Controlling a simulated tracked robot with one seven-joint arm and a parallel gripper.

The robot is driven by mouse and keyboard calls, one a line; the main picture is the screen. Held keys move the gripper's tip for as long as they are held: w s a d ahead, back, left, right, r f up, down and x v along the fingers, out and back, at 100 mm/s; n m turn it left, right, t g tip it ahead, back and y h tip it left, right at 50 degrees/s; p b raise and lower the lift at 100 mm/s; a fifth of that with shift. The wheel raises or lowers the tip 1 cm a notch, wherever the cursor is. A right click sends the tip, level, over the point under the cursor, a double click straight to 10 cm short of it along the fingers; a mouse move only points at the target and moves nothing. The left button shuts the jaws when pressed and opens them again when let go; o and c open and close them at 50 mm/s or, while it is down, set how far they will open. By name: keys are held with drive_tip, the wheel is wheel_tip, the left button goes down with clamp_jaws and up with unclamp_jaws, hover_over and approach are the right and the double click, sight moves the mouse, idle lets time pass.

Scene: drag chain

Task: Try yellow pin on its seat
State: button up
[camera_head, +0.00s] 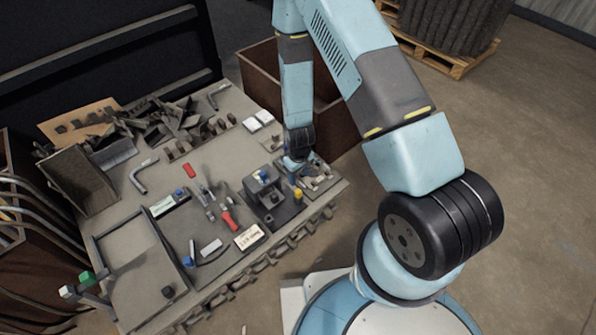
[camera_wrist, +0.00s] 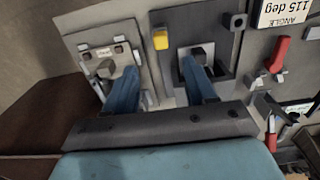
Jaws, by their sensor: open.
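The yellow pin (camera_head: 298,196) stands near the right corner of a dark fixture plate (camera_head: 283,212) close to the bench's front edge. In the wrist view the yellow pin (camera_wrist: 160,39) shows at the corner of the dark plate (camera_wrist: 180,18), past my fingertips and between their lines. My gripper (camera_wrist: 158,68) is open, its two blue fingers wide apart with nothing between them. In the head view my gripper (camera_head: 297,163) is over the bench, just behind the pin. I cannot tell which feature is the pin's seat.
A lighter plate (camera_wrist: 97,36) with a small block lies left of the dark one in the wrist view. The bench (camera_head: 226,116) holds a red-handled tool (camera_head: 229,220), a white label (camera_head: 249,237) and metal scraps. A brown bin (camera_head: 258,62) stands behind.

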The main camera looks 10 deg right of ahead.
sight(298, 191)
wheel_tip(298, 191, down, 11)
drive_tip(key=shift+f, duration=0.15)
idle(0.5)
drive_tip(key=shift+c, duration=0.4)
clamp_jaws()
drive_tip(key=shift+r, duration=0.2)
drive_tip(key=shift+r, duration=2.85)
